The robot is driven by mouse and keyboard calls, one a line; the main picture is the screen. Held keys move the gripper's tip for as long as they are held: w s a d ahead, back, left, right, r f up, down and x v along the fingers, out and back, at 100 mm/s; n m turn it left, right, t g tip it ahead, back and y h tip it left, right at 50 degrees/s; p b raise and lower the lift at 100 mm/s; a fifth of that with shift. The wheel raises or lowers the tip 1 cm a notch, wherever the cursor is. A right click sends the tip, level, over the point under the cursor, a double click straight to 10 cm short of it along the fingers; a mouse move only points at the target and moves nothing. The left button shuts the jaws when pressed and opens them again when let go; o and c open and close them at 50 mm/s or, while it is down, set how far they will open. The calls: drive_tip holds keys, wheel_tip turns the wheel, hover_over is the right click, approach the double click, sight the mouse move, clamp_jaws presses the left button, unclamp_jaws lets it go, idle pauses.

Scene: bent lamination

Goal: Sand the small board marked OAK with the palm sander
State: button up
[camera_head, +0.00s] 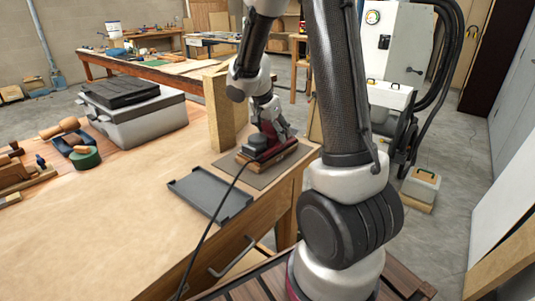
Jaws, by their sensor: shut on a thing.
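The palm sander (257,146), dark red and black with a trailing black cord, is at the right end of the workbench. My gripper (270,132) comes down on it from above and is shut on it. A small brown wooden board (288,157) lies beneath the sander on a grey mat (230,161). The sander appears to rest on the board, but I cannot tell for sure whether they touch. The marking on the board is too small to read, and the sander hides much of its top.
An empty dark shallow tray (211,196) lies just in front of the mat. A tall wooden block (219,112) stands close behind. A grey case (140,115) and hand tools (72,140) sit farther left. The cord crosses the bench's front edge. The bench's middle is clear.

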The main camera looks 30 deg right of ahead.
drive_tip(key=shift+s+a, duration=0.1)
drive_tip(key=shift+a, duration=0.05)
idle(0.5)
drive_tip(key=shift+a, duration=0.35)
drive_tip(key=shift+s+a, duration=0.25)
drive_tip(key=shift+a, duration=0.3)
drive_tip(key=shift+c, duration=0.2)
drive_tip(key=shift+r, duration=0.15)
drive_tip(key=shift+r, duration=4.45)
drive_tip(key=s+d, duration=0.3)
drive_tip(key=s, duration=0.6)
drive_tip(key=shift+s+d, duration=0.15)
drive_tip(key=shift+d, duration=0.05)
